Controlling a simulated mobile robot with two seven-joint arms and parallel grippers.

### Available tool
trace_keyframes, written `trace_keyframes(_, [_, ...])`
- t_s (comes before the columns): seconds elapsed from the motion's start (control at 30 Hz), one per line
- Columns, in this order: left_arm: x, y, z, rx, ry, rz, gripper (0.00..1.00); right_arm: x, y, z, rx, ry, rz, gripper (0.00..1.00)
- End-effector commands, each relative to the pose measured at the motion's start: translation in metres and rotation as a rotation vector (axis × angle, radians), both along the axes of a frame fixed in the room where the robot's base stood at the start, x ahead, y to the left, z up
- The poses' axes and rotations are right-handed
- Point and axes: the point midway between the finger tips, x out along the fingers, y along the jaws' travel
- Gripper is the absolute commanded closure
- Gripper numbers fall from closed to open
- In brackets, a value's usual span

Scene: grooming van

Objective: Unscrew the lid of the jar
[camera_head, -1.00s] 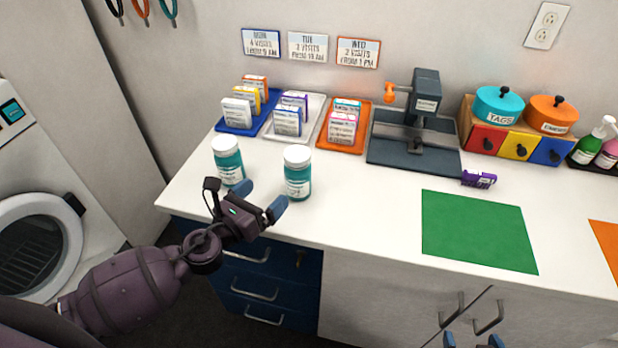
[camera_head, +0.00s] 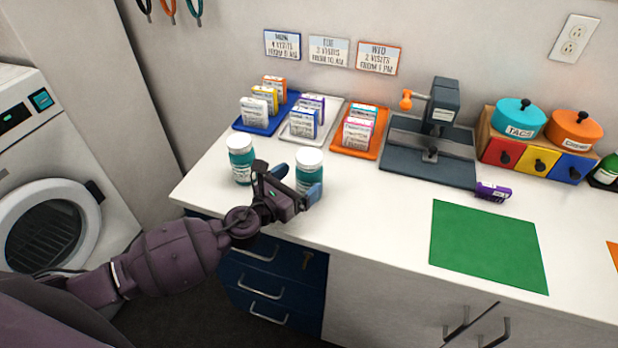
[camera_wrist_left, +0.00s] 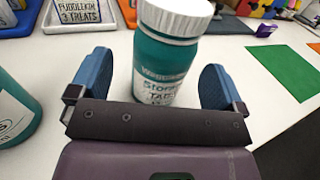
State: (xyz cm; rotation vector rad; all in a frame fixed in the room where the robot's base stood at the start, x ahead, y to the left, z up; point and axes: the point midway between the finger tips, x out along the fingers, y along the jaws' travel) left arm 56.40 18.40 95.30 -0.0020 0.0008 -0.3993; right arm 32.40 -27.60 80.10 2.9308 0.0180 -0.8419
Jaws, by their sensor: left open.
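Two teal jars with white lids stand upright near the counter's left front. The right-hand jar (camera_head: 309,165) has my left gripper (camera_head: 296,182) at it, low on its body and below the lid. In the left wrist view this jar (camera_wrist_left: 168,60) stands between the two open blue fingers (camera_wrist_left: 155,82); a gap shows on the left, while the right finger is close to it. Its lid (camera_wrist_left: 178,15) is on and partly cut off by the frame. The other jar (camera_head: 241,160) stands to the left, also lidded. My right gripper is out of view.
Small boxes stand on blue (camera_head: 266,124), white and orange trays (camera_head: 360,140) behind the jars. A dark press (camera_head: 432,140) and a drawer unit with round tins are further right. A green mat (camera_head: 488,245) lies on the counter, with clear white surface between it and the jars.

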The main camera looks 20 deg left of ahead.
Motion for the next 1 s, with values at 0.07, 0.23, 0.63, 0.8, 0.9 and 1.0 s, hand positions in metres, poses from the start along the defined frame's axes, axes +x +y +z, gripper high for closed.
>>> trace_keyframes(0.07, [0.011, -0.007, 0.002, -0.002, -0.002, -0.001, 0.05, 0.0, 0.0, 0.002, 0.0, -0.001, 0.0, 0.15])
trace_keyframes(0.23, [0.03, -0.016, 0.0, -0.001, -0.002, -0.001, 0.05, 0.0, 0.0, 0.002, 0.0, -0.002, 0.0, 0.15])
trace_keyframes(0.63, [0.039, -0.02, 0.0, -0.001, 0.0, -0.001, 0.08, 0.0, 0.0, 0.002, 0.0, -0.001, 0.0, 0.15])
trace_keyframes(0.8, [0.039, -0.02, 0.0, -0.001, -0.001, -0.001, 0.34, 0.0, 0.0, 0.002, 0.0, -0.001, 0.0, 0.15])
trace_keyframes(0.9, [0.039, -0.02, 0.0, -0.001, -0.001, -0.001, 0.49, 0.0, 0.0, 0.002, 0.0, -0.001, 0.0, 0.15])
trace_keyframes(1.0, [0.039, -0.02, 0.0, -0.001, -0.001, -0.001, 0.61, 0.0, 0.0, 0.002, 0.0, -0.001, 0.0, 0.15])
